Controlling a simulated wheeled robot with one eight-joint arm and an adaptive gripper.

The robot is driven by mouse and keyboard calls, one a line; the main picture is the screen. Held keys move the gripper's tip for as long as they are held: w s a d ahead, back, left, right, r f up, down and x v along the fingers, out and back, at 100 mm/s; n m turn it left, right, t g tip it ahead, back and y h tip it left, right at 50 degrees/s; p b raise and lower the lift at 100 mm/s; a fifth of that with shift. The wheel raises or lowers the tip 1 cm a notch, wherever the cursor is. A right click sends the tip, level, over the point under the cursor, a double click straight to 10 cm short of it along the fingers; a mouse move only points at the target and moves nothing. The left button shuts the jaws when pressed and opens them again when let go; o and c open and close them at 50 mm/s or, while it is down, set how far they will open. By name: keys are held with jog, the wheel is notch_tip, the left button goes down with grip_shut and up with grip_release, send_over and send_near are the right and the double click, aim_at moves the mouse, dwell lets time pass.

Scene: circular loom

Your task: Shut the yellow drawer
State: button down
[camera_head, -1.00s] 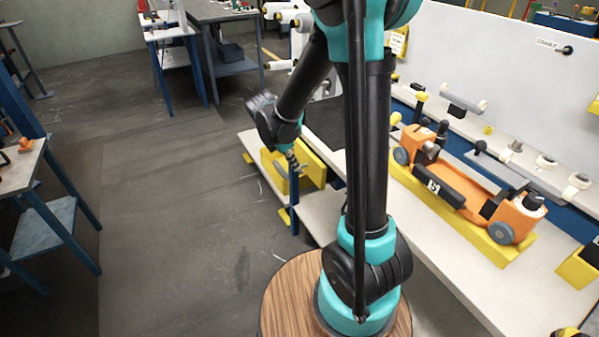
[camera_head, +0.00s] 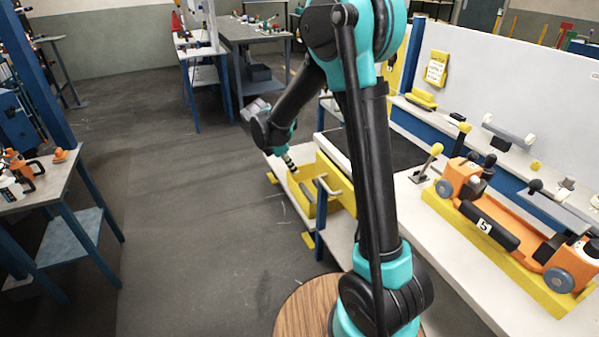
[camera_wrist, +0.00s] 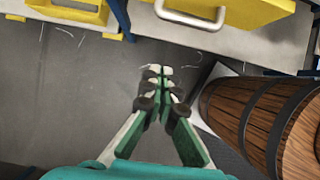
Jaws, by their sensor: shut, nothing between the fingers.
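In the wrist view a yellow front (camera_wrist: 245,10) with a metal handle (camera_wrist: 190,17) is at the top edge, mostly cut off. My gripper (camera_head: 291,163) is at the drawer's left side in the head view. In the wrist view my gripper (camera_wrist: 160,72) is shut and empty, over grey floor, below and apart from the handle. My arm hides part of the drawer area in the head view.
An orange device (camera_head: 520,230) on a yellow base stands on the white bench (camera_head: 440,250). A side table (camera_head: 60,185) stands left. Grey floor (camera_head: 190,210) between is clear.

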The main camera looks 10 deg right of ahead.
jog(key=w+d+f, duration=0.2)
jog(key=d+f, duration=0.5)
jog(key=shift+w+d, duration=0.2)
jog(key=shift+w, duration=0.05)
jog(key=shift+d+f, duration=0.1)
jog(key=shift+w+d, duration=0.25)
jog(key=shift+d, duration=0.5)
jog(key=shift+w+d, duration=0.25)
jog(key=shift+d, duration=0.5)
jog(key=shift+w+d, duration=0.25)
jog(key=shift+d, duration=0.5)
